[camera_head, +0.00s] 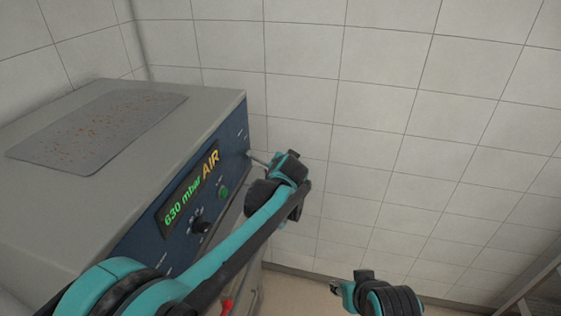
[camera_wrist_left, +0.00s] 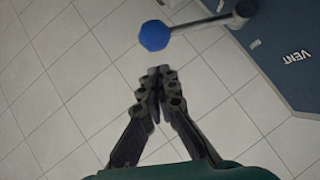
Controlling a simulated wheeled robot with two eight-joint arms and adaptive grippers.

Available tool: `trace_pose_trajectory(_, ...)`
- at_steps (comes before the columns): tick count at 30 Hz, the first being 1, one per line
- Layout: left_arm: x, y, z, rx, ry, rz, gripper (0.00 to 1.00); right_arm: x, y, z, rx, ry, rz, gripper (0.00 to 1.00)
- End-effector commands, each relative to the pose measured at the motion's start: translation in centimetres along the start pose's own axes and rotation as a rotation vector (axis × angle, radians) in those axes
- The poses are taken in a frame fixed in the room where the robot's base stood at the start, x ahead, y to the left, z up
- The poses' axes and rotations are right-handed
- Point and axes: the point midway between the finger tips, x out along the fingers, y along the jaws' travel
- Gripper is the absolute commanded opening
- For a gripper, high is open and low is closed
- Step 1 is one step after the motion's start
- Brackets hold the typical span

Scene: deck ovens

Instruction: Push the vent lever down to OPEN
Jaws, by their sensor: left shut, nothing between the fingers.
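The vent lever shows in the left wrist view as a metal rod (camera_wrist_left: 205,22) with a blue ball knob (camera_wrist_left: 155,35), standing out from the blue panel near the printed word VENT (camera_wrist_left: 300,55). My left gripper (camera_wrist_left: 158,78) is shut and empty. Its fingertips appear just below the knob in that picture, with a gap between; the depth is unclear. In the head view, a short piece of the rod (camera_head: 258,158) shows at the panel's upper right, and my left wrist (camera_head: 290,170) hides the knob.
The grey oven housing (camera_head: 200,105) has a blue front panel with a display (camera_head: 190,190) reading 630 mbar AIR, a black knob (camera_head: 200,227) and a green button (camera_head: 223,193). A stained grey sheet (camera_head: 95,130) lies on top. Open space lies right of the panel, before the tiled wall.

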Motion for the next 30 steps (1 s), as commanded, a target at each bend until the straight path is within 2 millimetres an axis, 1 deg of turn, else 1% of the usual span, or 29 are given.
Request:
trace_pose_trajectory(1,0.4,0.3,0.6,-0.002,-0.001,0.000,0.00,0.6,0.0,0.4,0.000,0.000,0.000,0.40)
trace_pose_trajectory(10,1.3,1.0,1.8,-0.003,-0.001,0.001,0.00,1.6,0.0,1.1,0.000,0.000,0.000,0.40)
trace_pose_trajectory(30,1.6,1.1,2.3,-0.005,-0.003,0.001,0.00,1.9,0.0,1.3,0.000,0.000,0.000,0.40)
